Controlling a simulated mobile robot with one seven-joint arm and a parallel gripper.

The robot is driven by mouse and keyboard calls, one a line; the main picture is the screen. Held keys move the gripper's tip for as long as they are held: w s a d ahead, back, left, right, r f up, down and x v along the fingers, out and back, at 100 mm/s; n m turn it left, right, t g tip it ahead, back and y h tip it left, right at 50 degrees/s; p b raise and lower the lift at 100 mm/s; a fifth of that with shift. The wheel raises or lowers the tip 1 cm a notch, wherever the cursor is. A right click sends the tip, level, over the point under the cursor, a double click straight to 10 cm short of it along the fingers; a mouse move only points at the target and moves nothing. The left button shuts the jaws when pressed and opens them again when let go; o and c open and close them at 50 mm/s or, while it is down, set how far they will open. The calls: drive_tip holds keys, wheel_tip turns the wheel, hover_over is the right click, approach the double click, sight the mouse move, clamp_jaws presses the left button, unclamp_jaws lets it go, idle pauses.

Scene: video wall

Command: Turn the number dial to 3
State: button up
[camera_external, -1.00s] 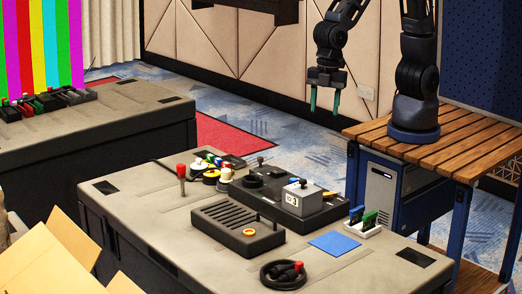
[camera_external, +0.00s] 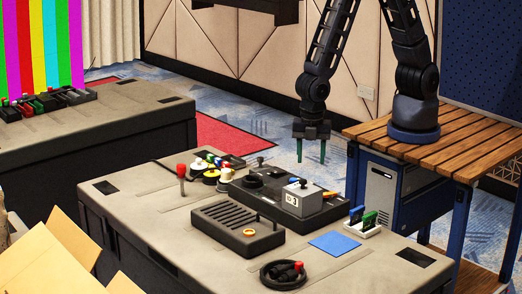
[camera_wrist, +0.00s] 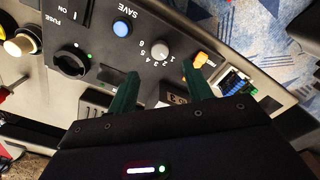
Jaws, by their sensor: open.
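The number dial (camera_wrist: 160,48) is a small pale grey round knob on a dark panel, with printed numbers curving around it. Its pointer is too small to read. In the external view I cannot clearly pick out the dial near this box. My gripper (camera_external: 311,152) is open and empty, pointing down above the far side of the console. Its green fingers (camera_wrist: 167,82) are apart from the dial.
A slotted box (camera_external: 237,227), a blue square (camera_external: 334,243) and a coiled black cable (camera_external: 272,279) lie nearer on the grey desk (camera_external: 145,215).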

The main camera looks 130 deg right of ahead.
sight(308, 180)
drive_tip(key=shift+f, duration=3.85)
drive_tip(key=c, duration=1)
